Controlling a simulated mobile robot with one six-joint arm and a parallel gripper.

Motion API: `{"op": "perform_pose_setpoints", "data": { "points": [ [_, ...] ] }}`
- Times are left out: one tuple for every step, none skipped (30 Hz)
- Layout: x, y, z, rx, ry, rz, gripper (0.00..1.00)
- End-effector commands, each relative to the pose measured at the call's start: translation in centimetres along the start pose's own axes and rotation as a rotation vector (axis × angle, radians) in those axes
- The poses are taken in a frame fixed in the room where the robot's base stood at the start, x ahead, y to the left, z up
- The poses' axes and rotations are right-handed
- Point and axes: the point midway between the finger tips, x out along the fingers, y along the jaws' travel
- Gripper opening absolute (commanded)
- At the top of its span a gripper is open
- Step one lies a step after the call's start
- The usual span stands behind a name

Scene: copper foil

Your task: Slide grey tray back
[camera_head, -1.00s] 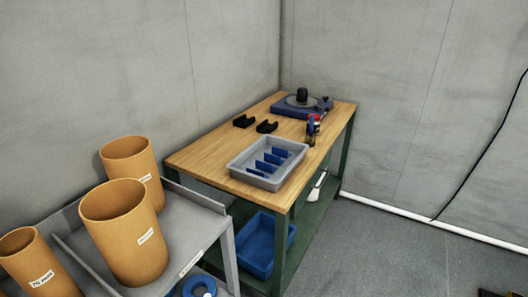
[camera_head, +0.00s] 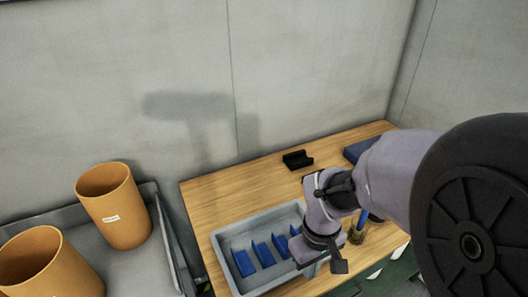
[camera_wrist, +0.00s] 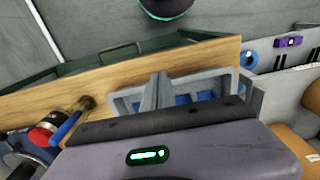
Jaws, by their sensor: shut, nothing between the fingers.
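The grey tray (camera_head: 222,266) sits on the wooden bench near its front edge, with several blue upright pieces (camera_head: 263,254) inside. My arm covers the tray's right part in the head view. In the wrist view the tray (camera_wrist: 216,77) shows behind my gripper, partly hidden by it. My gripper (camera_wrist: 158,82) is shut and empty, its fingers close together in front of the tray. I cannot tell whether they touch the tray.
The bench top (camera_head: 238,196) is clear behind the tray, with a black holder (camera_head: 297,159) farther back. A small pot with tools (camera_head: 357,233) stands right of the tray. Orange cylinders (camera_head: 112,205) stand on a grey shelf to the left.

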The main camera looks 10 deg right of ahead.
Motion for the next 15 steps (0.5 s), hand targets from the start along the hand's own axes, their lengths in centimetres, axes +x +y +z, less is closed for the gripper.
{"op": "perform_pose_setpoints", "data": {
  "points": [
    [0.1, 0.0, 0.0, -0.005, -0.005, -0.001, 0.0],
    [0.3, 0.0, 0.0, -0.007, -0.006, -0.001, 0.0],
    [0.8, 0.1, 0.0, -0.008, -0.007, -0.001, 0.0],
    [1.2, 0.1, 0.0, -0.008, -0.007, -0.001, 0.0],
    [1.7, 0.1, 0.0, -0.009, -0.006, -0.001, 0.0],
    [2.5, 0.0, 0.0, -0.008, -0.007, -0.001, 0.0],
    [3.2, 0.0, 0.1, -0.008, -0.007, -0.001, 0.0],
    [3.9, 0.1, 0.1, -0.008, -0.007, -0.001, 0.0],
    [4.8, 0.0, 0.1, -0.007, -0.008, -0.001, 0.0],
    [5.5, 0.0, 0.1, -0.007, -0.008, -0.001, 0.0],
    [6.2, 0.0, 0.1, -0.007, -0.008, -0.001, 0.0],
    [7.1, 0.0, 0.1, -0.007, -0.007, -0.001, 0.0],
    [7.7, 0.0, 0.1, -0.007, -0.008, -0.002, 0.0],
    [8.4, 0.0, 0.1, -0.007, -0.007, -0.001, 0.0],
    [9.3, 0.0, 0.1, -0.006, -0.007, -0.001, 0.0]
  ]
}}
